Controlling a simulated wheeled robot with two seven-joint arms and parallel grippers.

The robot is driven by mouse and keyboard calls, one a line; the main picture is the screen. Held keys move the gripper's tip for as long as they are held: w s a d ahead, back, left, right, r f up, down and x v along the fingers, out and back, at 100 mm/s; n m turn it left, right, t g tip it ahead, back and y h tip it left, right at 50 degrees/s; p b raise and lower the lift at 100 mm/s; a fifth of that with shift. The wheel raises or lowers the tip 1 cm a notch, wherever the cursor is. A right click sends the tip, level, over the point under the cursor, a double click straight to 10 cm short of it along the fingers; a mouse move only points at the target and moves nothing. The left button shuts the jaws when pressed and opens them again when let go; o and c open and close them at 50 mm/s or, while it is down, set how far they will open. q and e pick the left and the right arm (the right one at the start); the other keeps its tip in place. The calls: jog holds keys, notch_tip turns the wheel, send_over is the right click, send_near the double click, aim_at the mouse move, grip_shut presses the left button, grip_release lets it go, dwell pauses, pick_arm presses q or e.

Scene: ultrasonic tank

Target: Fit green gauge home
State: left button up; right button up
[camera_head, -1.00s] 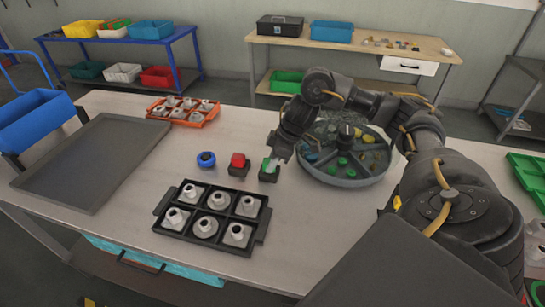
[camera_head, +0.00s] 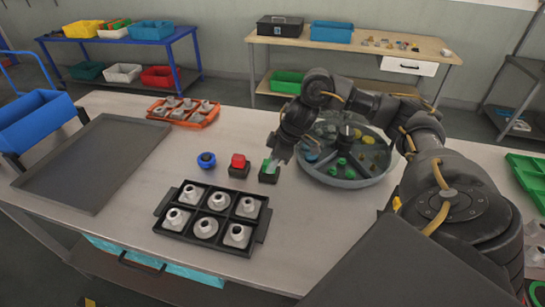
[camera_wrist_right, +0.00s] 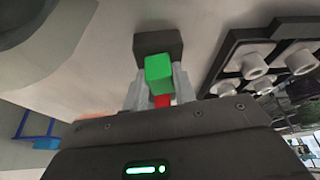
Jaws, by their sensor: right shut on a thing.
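The green gauge (camera_wrist_right: 159,73) is a small green block between the two pale fingers of my right gripper (camera_wrist_right: 157,90), which is shut on it. In the head view the green gauge (camera_head: 265,166) shows beside the fingertips of my right gripper (camera_head: 273,164). I cannot tell whether the gauge is fully seated in the stand. My left gripper is out of view.
A black tray (camera_head: 262,230) of pale fittings lies in front. A round divided tray (camera_head: 340,182) stands right, close to my gripper. An orange tray (camera_head: 205,122) is behind.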

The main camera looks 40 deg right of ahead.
jog(key=shift+f+p, duration=0.15)
jog(key=shift+p, duration=0.65)
dwell(2.4)
jog(key=o, duration=1.1)
jog(key=shift+c, duration=0.2)
jog(key=shift+s+d+r, duration=0.1)
jog(key=shift+d+r, duration=0.05)
jog(key=shift+r, duration=0.35)
jog(key=p+v, duration=0.1)
jog(key=v, duration=0.8)
jog(key=shift+s+r, duration=0.15)
jog(key=shift+r, duration=0.2)
